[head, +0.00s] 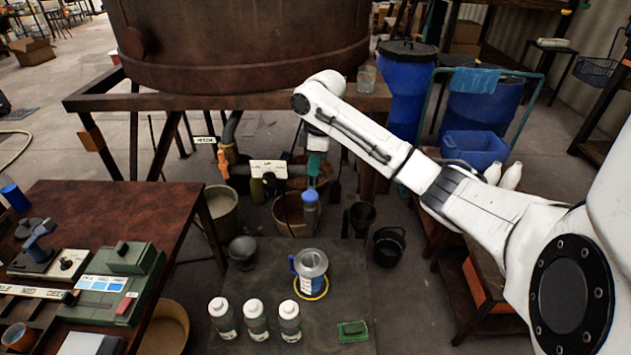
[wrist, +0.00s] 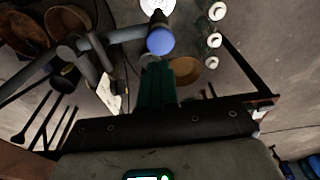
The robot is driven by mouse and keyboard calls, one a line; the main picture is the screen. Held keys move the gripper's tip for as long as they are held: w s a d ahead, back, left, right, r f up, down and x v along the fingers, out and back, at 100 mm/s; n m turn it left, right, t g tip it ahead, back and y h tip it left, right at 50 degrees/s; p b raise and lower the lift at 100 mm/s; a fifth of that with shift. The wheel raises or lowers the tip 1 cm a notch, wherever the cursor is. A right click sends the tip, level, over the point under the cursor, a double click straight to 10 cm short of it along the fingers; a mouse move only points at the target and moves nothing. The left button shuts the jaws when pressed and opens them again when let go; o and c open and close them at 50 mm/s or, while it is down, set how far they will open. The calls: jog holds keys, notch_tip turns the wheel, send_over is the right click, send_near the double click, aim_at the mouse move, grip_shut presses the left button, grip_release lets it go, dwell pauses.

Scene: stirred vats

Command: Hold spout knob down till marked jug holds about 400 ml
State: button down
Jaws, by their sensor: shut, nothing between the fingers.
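My gripper (head: 315,172) is shut and empty, its teal fingers pointing down. The blue spout knob (head: 310,196) is just below the fingertips; in the wrist view the knob (wrist: 160,41) is just beyond my gripper (wrist: 160,68). I cannot tell whether they touch. The clear jug (head: 313,262), with a blue handle and markings, stands upright inside a yellow ring (head: 318,294) on the dark low table, below and slightly in front of the spout. Its liquid level is too small to read. In the wrist view only a bright part shows at the top edge.
Several white-capped bottles, including one (head: 256,320), stand left of the jug. A green block (head: 352,331) lies to the right. The large brown vat (head: 240,45) stands at the back. A black bucket (head: 389,246) is on the floor.

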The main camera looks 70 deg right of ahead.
jog(key=r, duration=0.5)
jog(key=shift+s+d+r, duration=0.15)
jog(key=shift+s+d, duration=0.15)
jog(key=shift+s, duration=0.1)
